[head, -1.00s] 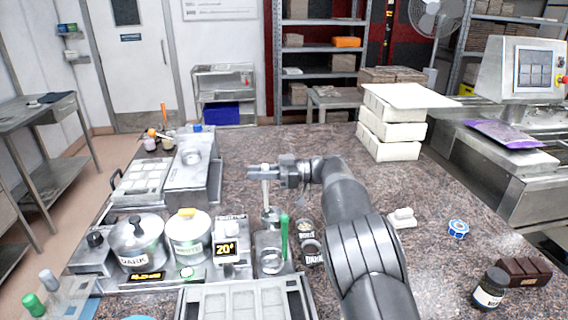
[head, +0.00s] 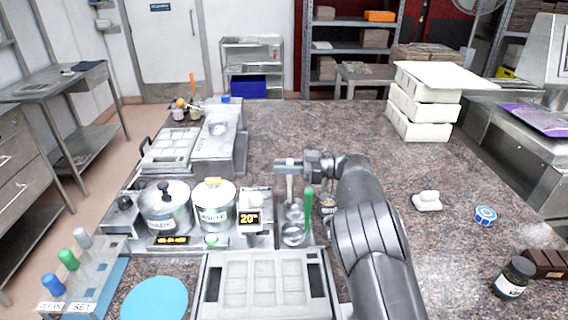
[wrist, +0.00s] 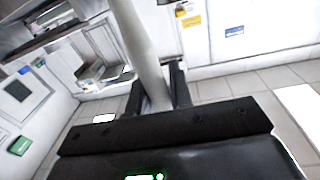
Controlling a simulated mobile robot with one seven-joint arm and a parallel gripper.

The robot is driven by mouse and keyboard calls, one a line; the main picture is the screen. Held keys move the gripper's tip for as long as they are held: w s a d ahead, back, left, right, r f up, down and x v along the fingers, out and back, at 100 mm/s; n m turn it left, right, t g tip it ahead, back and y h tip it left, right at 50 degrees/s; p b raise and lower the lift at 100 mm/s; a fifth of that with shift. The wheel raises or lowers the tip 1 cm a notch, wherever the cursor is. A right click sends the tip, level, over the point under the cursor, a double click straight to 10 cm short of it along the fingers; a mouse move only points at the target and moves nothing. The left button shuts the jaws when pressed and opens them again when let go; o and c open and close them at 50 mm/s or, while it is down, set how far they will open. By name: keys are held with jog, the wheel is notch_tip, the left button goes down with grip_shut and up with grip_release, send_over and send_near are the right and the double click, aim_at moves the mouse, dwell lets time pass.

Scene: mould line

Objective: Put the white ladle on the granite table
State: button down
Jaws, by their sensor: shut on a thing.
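The white ladle (head: 290,189) hangs about upright from my gripper (head: 284,166), with its pale handle between the fingers. In the wrist view the handle (wrist: 146,50) rises between the two dark fingers of my gripper (wrist: 158,92), which is shut on it. The ladle's lower end is small and blends with the metal ware behind the green-handled tool, so I cannot tell whether it touches anything. The granite table (head: 300,130) is the brown speckled surface below and around it.
A green-handled tool (head: 309,210) stands in a holder just beside the ladle. Two lidded pots (head: 166,210) and a "20°" display (head: 249,218) are to the left. A mould tray (head: 265,285) lies in front.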

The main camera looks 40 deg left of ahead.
jog(key=shift+f, duration=0.4)
dwell(0.3)
jog(key=c, duration=1.2)
grip_release()
jog(key=r, duration=0.4)
jog(key=shift+w+d+r, duration=0.15)
jog(key=shift+d+r, duration=0.15)
jog(key=shift+r, duration=0.05)
jog(key=w+d+r, duration=0.4)
jog(key=d+r, duration=0.2)
jog(key=d, duration=0.4)
jog(key=shift+r, duration=0.15)
jog(key=shift+w+d+r, duration=0.1)
jog(key=shift+w+d, duration=0.05)
